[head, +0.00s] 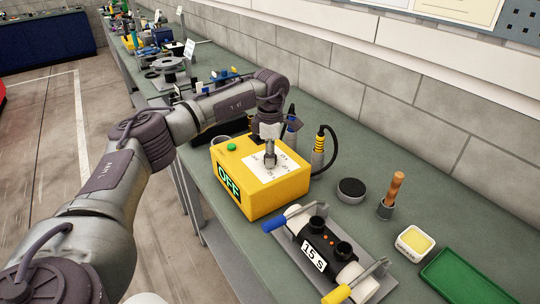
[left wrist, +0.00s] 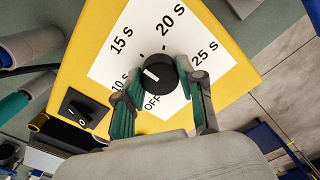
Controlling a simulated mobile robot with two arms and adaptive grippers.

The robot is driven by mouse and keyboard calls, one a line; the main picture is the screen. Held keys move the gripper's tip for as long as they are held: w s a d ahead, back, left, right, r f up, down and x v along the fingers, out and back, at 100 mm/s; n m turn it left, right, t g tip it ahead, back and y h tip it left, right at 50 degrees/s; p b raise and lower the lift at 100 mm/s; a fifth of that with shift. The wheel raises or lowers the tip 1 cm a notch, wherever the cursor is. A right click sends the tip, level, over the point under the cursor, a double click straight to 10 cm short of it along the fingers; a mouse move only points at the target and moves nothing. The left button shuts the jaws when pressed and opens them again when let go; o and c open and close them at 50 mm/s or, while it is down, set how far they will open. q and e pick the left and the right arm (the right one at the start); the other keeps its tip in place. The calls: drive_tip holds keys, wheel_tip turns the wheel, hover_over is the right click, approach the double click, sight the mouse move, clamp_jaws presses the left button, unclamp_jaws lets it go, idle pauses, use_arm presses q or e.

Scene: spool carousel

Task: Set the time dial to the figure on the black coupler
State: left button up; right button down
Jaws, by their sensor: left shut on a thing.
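The yellow timer box (head: 255,195) stands on the bench with a green button and a display reading OFF. My left gripper (head: 270,160) points down over its white dial face. In the left wrist view my left gripper (left wrist: 160,92) is shut on the black time dial (left wrist: 165,82), one finger on each side. The dial's white mark lies toward its left, roughly between 10 S and 15 S. The face also shows OFF, 20 S and 25 S. The black coupler (head: 324,237) lies in a grey tray with a label reading 15 S. My right gripper is not in view.
The grey tray (head: 379,292) carries blue and yellow-handled clamps in front of the box. A round black-topped pad (head: 351,188), a wooden-handled tool (head: 393,190), a yellow-filled dish (head: 414,242) and a green tray (head: 462,278) stand to the right. A cabled tool (head: 318,153) stands behind the box.

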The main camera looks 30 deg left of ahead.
use_arm(q)
drive_tip(key=shift+r, duration=0.1)
drive_tip(key=o, duration=1.1)
drive_tip(key=shift+o, duration=0.2)
wheel_tip(320, 180, up, 12)
idle(0.4)
